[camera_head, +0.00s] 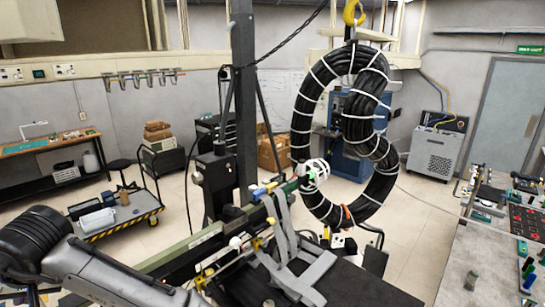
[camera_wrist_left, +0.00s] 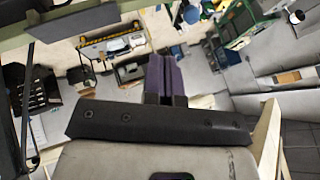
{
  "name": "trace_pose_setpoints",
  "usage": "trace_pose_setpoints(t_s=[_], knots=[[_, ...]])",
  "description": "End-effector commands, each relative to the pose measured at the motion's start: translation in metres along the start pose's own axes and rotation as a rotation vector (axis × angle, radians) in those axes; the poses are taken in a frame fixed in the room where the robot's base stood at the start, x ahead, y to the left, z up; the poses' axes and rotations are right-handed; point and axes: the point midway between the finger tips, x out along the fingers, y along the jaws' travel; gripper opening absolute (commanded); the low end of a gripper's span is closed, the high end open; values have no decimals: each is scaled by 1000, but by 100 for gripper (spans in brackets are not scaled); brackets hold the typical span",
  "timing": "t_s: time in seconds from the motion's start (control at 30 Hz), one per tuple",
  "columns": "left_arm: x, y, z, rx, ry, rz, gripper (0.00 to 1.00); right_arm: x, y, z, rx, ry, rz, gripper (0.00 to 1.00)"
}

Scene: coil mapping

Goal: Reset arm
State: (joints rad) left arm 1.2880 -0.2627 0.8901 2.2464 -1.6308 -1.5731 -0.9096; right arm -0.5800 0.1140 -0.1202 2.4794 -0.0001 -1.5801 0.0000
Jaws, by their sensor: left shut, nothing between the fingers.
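My left arm (camera_head: 115,276) comes in at the bottom left of the head view, low and slanting down to the right. Its gripper cannot be made out clearly there. In the left wrist view my left gripper (camera_wrist_left: 166,60) shows its purple fingers shut together and empty, in front of a dark mounting bar. My right gripper is in neither view. A large black coil (camera_head: 299,130) with white ties hangs from a yellow hook (camera_head: 352,13) in the head view.
A green rail with grey straps (camera_head: 287,233) stands near my left arm, beside a dark upright post (camera_head: 243,90). A cart (camera_head: 118,215) with a striped edge is at the left. A cluttered bench (camera_head: 480,262) is at the right.

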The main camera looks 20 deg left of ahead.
Motion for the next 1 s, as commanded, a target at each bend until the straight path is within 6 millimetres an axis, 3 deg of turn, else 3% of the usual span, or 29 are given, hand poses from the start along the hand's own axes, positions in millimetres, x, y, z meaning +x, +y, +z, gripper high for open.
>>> trace_pose_setpoints(t_s=[0.17,0.37,0.47,0.7,0.87,1.0], knots=[[0,0,0,-145,1,2,0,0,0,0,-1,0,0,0],[-6,24,-33,-458,183,222,0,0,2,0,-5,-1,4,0],[-30,34,-54,-579,316,379,0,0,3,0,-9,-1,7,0],[-119,36,-94,-729,661,744,0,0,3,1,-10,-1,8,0],[-168,58,-92,-650,862,923,0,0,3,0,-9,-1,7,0],[-191,102,-70,-460,979,1028,0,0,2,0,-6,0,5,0]])
